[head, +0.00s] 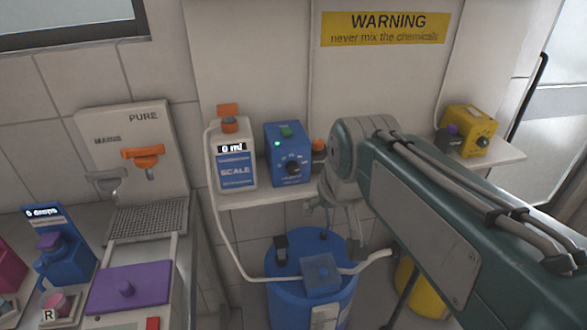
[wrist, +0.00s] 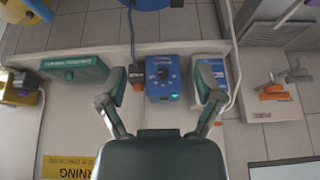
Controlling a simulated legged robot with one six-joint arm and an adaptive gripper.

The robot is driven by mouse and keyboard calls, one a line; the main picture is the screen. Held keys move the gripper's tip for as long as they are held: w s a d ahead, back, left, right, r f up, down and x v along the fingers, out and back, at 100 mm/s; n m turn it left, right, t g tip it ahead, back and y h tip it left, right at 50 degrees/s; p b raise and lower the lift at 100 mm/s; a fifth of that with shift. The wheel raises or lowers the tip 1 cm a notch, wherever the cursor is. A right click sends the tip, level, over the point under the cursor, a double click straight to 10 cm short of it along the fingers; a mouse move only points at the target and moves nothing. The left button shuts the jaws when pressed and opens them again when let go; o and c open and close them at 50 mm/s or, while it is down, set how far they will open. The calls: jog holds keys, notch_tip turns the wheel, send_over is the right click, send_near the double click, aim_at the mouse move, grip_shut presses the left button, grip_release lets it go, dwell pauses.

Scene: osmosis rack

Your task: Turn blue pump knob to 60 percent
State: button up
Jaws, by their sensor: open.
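The blue pump (head: 287,152) stands on a small shelf, with a dark round knob (head: 293,167) ringed by pale dial marks on its front. A green button (head: 286,131) is on top and a small green light shows on its front. In the wrist view the blue pump (wrist: 162,92) appears upside down, with its knob (wrist: 163,72) facing the camera. My gripper (wrist: 162,82) is open and empty, its fingers on either side of the pump in that view, with no visible contact. In the head view my gripper (head: 335,205) is partly hidden by my arm. The knob's exact setting is too small to read.
A white scale bottle (head: 233,160) reading 0 ml stands left of the pump. A blue barrel (head: 305,285) is below the shelf. A yellow pump (head: 468,130) is at the right. A green box (wrist: 75,72) sits beside the pump in the wrist view.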

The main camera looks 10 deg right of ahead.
jog(key=w+r, duration=0.1)
jog(key=w, duration=1)
send_near(294, 168)
jog(key=shift+g, duration=0.4)
jog(key=x, duration=1)
jog(key=shift+w+a, duration=0.1)
jog(key=shift+w, duration=0.3)
jog(key=c, duration=1.2)
